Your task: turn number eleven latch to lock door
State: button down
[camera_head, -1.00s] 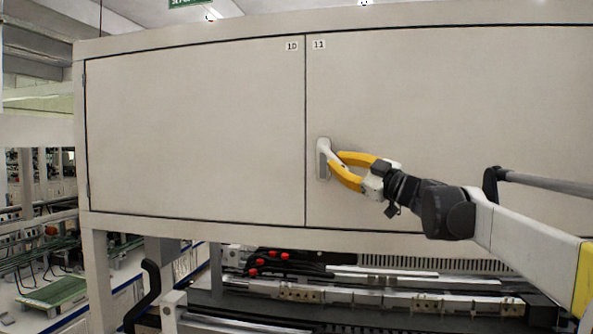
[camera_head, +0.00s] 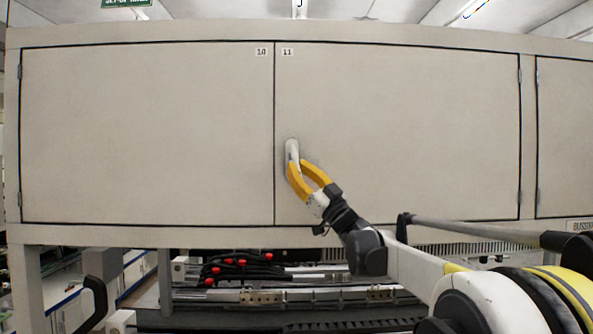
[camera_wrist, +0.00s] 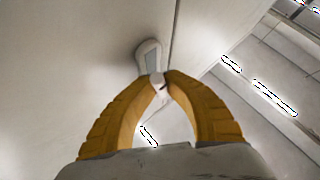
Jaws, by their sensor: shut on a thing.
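The number eleven door (camera_head: 400,130) is the beige panel right of the vertical seam, with an "11" label (camera_head: 287,52) at its top left corner. Its face looks flush with the door beside it. The latch (camera_head: 292,150) is a small pale handle on the door's left edge, roughly upright in the head view. My gripper (camera_head: 300,172) has yellow fingers that come up to the latch from below right. In the wrist view, the fingertips (camera_wrist: 161,82) close on the lower end of the latch (camera_wrist: 149,57). The fingertips hide part of the latch.
The number ten door (camera_head: 150,130) lies left of the seam and looks shut. Below the cabinet are dark cables with red caps (camera_head: 228,262) and metal rails (camera_head: 290,296). Another cabinet panel (camera_head: 565,140) stands at the far right.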

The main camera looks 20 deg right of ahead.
dwell(0.3)
jog(key=c, duration=1.4)
grip_release()
jog(key=v, duration=1.2)
